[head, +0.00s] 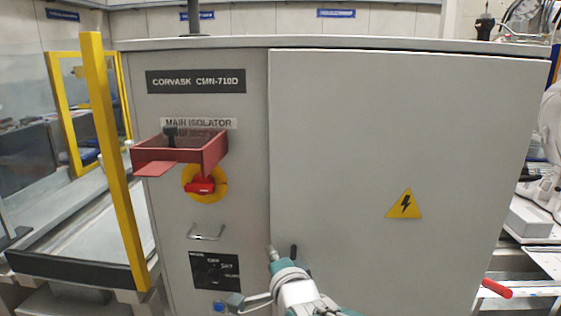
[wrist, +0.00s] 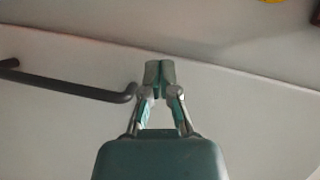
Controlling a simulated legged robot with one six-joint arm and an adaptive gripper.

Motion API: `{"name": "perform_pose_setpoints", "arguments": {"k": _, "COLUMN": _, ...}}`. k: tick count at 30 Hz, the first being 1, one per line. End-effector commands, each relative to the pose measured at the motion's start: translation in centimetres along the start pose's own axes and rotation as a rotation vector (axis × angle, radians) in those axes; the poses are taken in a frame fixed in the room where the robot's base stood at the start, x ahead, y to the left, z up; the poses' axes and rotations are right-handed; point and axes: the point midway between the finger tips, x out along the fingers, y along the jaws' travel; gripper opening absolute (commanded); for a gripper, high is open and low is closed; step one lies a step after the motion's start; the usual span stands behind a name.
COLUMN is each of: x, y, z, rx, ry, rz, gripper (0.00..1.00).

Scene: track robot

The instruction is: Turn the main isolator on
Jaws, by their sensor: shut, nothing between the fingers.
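The main isolator is a red handle (head: 200,186) on a yellow disc (head: 221,185), on the left panel of a grey cabinet. The handle looks roughly horizontal. A red tray-like bracket (head: 214,152) juts out just above and hides the disc's top edge. My gripper (head: 273,252) is low in front of the cabinet, below and right of the isolator and apart from it. In the wrist view my gripper (wrist: 160,72) has its fingertips together, with nothing between them. The isolator handle does not show there; a bit of yellow is cut off at the top right.
A dark bar handle (wrist: 70,83) lies left of my fingertips in the wrist view. A metal pull handle (head: 206,233) and a black control plate (head: 214,270) are below the isolator. A yellow post (head: 115,160) stands left.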

Motion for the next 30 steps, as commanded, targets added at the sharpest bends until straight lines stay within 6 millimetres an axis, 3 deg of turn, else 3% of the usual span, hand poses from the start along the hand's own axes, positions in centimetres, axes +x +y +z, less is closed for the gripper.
{"name": "perform_pose_setpoints", "arguments": {"k": 3, "x": -2.4, "y": 1.2, "z": -2.3, "rx": -0.179, "ry": -0.005, "rz": 0.137, "gripper": 0.0}}
{"name": "perform_pose_setpoints", "arguments": {"k": 9, "x": -7.6, "y": 4.0, "z": -5.0, "rx": -0.475, "ry": -0.082, "rz": 0.377, "gripper": 0.0}}
{"name": "perform_pose_setpoints", "arguments": {"k": 15, "x": -14.2, "y": 6.8, "z": -6.8, "rx": -0.737, "ry": -0.234, "rz": 0.603, "gripper": 0.0}}
{"name": "perform_pose_setpoints", "arguments": {"k": 22, "x": -22.2, "y": 9.6, "z": -7.3, "rx": -0.96, "ry": -0.474, "rz": 0.802, "gripper": 0.0}}
{"name": "perform_pose_setpoints", "arguments": {"k": 26, "x": -24.7, "y": 10.3, "z": -7.1, "rx": -1.016, "ry": -0.566, "rz": 0.852, "gripper": 0.0}}
{"name": "perform_pose_setpoints", "arguments": {"k": 30, "x": -25.4, "y": 10.6, "z": -7.0, "rx": -1.031, "ry": -0.597, "rz": 0.865, "gripper": 0.0}}
